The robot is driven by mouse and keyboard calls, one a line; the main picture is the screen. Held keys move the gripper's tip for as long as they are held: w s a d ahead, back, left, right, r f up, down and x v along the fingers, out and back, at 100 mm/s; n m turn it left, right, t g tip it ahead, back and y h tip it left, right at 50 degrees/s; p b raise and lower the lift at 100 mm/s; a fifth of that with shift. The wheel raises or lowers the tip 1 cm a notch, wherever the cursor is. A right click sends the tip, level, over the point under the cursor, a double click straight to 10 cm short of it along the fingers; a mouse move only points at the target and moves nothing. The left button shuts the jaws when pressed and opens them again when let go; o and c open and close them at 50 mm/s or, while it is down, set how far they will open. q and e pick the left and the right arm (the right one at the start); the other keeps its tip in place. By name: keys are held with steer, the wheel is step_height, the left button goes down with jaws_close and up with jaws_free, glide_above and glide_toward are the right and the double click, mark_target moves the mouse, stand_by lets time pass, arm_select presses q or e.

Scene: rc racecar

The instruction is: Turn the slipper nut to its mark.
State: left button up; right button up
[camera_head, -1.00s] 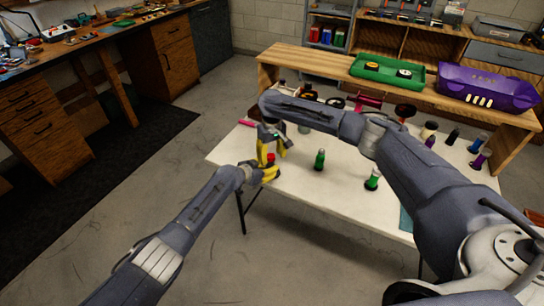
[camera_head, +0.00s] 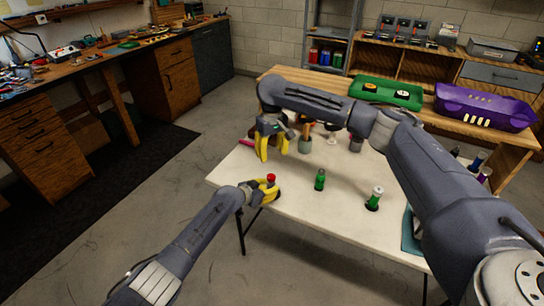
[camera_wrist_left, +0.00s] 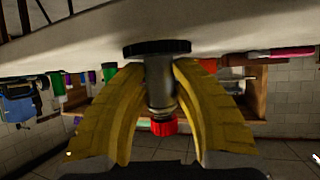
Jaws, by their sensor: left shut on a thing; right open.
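A silver cylinder (camera_wrist_left: 159,85) with a red knurled-looking cap and a wide black disc base stands near the table's front left edge. In the head view its red cap (camera_head: 271,177) shows above my left gripper (camera_head: 268,191). My left gripper's yellow fingers (camera_wrist_left: 160,95) are shut around the silver body, between base and cap; the wrist view appears upside down, with the base against the white table. My right gripper (camera_head: 272,152) is open and empty, fingers pointing down, above and behind the red cap. No mark can be made out on the cap.
A green tray (camera_head: 415,103) and a purple car shell (camera_head: 484,106) lie on the wooden bench behind. My right arm hides much of the table's back.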

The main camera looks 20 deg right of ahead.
mark_target(271, 176)
steer(key=shift+a+f, duration=0.2)
steer(key=shift+f, duration=0.05)
steer(key=shift+w+d+f+n, duration=0.1)
steer(key=shift+f+n, duration=1.8)
steer(key=shift+n, duration=1.25)
steer(key=shift+a+f+n, duration=0.1)
steer(key=shift+f+n, duration=1.85)
steer(key=shift+n, duration=1.25)
steer(key=shift+w+d+f+n, duration=0.1)
steer(key=shift+f+n, duration=1.8)
steer(key=shift+n, duration=1.25)
jaws_close()
